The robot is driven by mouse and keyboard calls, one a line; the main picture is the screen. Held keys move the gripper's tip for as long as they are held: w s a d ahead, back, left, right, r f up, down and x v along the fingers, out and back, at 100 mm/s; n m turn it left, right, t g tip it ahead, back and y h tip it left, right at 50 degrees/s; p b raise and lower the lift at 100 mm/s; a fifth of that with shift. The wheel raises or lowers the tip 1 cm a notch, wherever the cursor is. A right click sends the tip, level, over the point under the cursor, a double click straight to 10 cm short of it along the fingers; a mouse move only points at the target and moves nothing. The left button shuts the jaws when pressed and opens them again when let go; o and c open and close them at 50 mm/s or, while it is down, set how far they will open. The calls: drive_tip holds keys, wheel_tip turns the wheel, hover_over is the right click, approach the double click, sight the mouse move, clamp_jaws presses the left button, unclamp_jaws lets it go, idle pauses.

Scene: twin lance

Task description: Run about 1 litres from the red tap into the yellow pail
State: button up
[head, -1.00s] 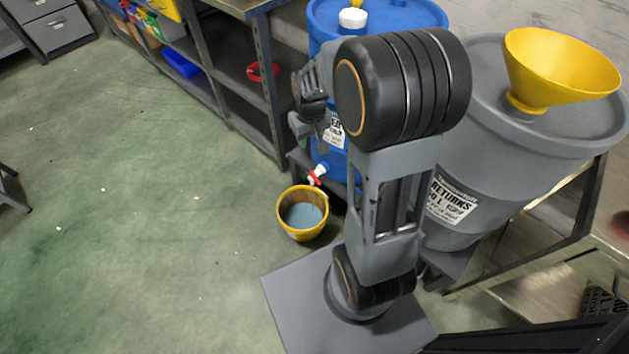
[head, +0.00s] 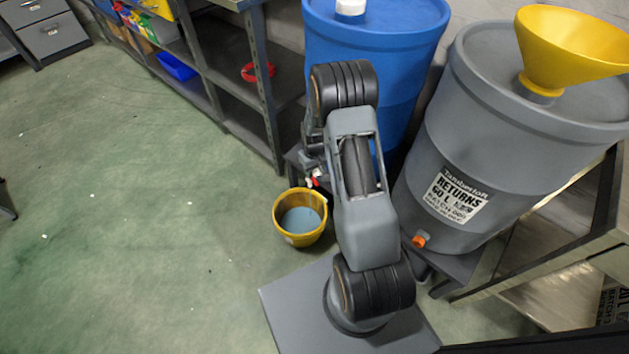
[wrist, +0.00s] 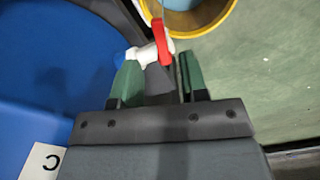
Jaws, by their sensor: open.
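The yellow pail (head: 288,236) stands on the floor below the blue drum's tap, with grey-blue liquid (head: 301,221) in it. Its rim and liquid also show at the top of the wrist view (wrist: 231,14). The tap has a white body (wrist: 140,53) and a red handle (wrist: 161,42); in the head view the red handle (head: 315,182) is small and partly hidden by my arm. My gripper (wrist: 160,80) is open, its green-padded fingers just short of the tap. I cannot tell whether they touch it, or whether liquid is running.
The blue drum (head: 400,45) stands behind my arm. A grey drum (head: 480,120) with an orange tap (head: 420,240) and yellow funnel (head: 570,50) is to the right. Metal shelving (head: 262,100) is at the back left. The green floor at left is clear.

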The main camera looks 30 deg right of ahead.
sight(315, 180)
drive_tip(key=shift+f+b, duration=0.7)
drive_tip(key=shift+f, duration=1.9)
drive_tip(key=shift+c, duration=0.2)
clamp_jaws()
